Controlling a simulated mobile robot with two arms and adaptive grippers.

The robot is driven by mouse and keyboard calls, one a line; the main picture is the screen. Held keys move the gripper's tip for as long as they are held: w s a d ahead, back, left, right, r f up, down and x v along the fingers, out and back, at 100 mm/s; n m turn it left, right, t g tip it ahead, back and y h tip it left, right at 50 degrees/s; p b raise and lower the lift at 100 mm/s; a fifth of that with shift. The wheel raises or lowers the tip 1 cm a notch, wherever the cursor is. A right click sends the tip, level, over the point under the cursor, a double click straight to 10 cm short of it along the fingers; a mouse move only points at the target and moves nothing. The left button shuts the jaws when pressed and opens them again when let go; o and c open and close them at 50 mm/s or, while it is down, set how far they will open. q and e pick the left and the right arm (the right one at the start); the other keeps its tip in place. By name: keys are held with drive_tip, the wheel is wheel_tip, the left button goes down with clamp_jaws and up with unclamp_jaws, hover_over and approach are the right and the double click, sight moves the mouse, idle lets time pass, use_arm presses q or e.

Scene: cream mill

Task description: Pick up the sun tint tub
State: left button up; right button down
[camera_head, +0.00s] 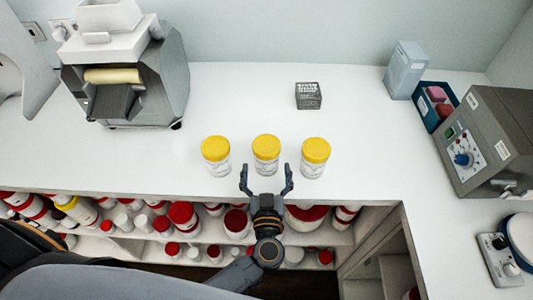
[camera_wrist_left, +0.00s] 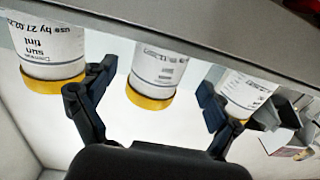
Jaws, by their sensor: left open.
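Three white tubs with yellow lids stand upright in a row near the counter's front edge. The left wrist view shows them upside down. The sun tint tub (camera_wrist_left: 45,45) has its name readable at the left of that view, which matches the right-hand tub (camera_head: 316,160) in the head view. My left gripper (camera_head: 266,178) is open and empty, in front of the middle tub (camera_head: 266,155); its fingers (camera_wrist_left: 150,108) show on either side of that tub in the wrist view. The left-hand tub (camera_head: 216,157) is partly behind a finger in the wrist view. My right gripper is not in view.
A grey machine (camera_head: 150,75) stands at the back left. A small dark box (camera_head: 308,95) sits behind the tubs. A grey carton (camera_head: 405,70), a blue tray (camera_head: 428,115) and a control unit (camera_head: 480,150) are at right. Shelves below hold red-lidded containers (camera_head: 183,215).

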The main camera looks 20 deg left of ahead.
sight(267, 166)
use_arm(q)
drive_tip(key=x, duration=0.4)
drive_tip(key=shift+w+p, duration=0.2)
drive_tip(key=shift+p, duration=0.15)
drive_tip(key=shift+s, duration=0.1)
drive_tip(key=shift+c, duration=0.8)
drive_tip(key=c, duration=1.1)
drive_tip(key=shift+c, duration=0.9)
drive_tip(key=shift+r, duration=0.1)
